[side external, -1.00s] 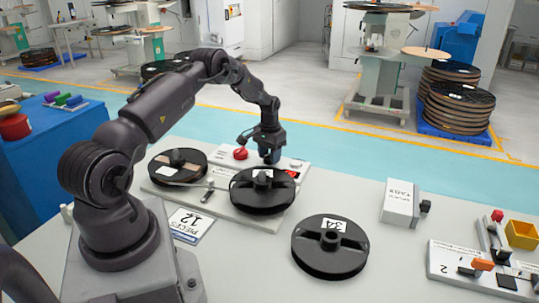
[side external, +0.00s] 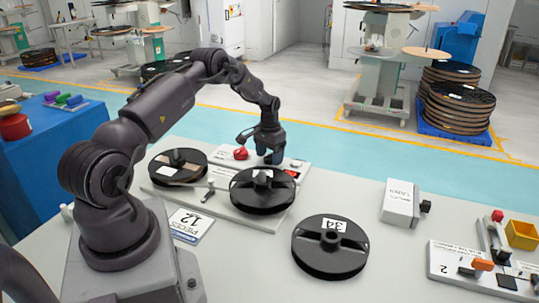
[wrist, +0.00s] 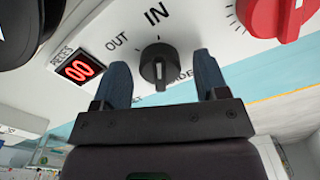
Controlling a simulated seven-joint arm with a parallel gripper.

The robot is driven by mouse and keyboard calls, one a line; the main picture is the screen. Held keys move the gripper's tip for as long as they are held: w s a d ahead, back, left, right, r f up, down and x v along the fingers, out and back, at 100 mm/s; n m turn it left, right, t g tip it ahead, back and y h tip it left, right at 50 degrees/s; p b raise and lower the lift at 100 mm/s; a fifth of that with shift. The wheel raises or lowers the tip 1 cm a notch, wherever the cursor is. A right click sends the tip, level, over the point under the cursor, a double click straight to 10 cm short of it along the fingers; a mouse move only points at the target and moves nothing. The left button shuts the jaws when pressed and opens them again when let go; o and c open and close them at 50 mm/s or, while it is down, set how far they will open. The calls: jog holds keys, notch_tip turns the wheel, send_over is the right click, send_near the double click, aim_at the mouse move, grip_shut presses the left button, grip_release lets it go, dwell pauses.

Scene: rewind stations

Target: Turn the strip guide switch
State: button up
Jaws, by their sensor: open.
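In the wrist view my gripper (wrist: 162,68) is open, with one blue finger on each side of the knob. I cannot tell whether the fingers touch it. In the side view my gripper (side external: 270,157) is low over the back of the white rewind base (side external: 228,211), behind the front black reel (side external: 262,197). The switch is hidden there.
Another reel (side external: 178,158) is on the base at left. A loose reel (side external: 329,262), a white box (side external: 399,207) and a 12 PIECES card (side external: 190,223) lie on the table.

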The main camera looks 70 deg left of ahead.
aim_at(269, 155)
notch_tip(269, 155, up, 13)
dwell(0.4)
dwell(0.4)
jog(key=s+d+r+m+t, duration=0.1)
jog(key=s+d+r+t, duration=0.1)
jog(key=s+d+r, duration=0.4)
jog(key=s+d+r+m+t, duration=0.1)
jog(key=s+d+r, duration=0.6)
jog(key=d, duration=1)
jog(key=s+d+r+m+t, duration=0.2)
jog(key=s+d+r, duration=0.4)
jog(key=d, duration=0.6)
jog(key=shift+s+r+m+t, duration=0.25)
jog(key=shift+s+m+t, duration=0.05)
jog(key=shift+s, duration=0.85)
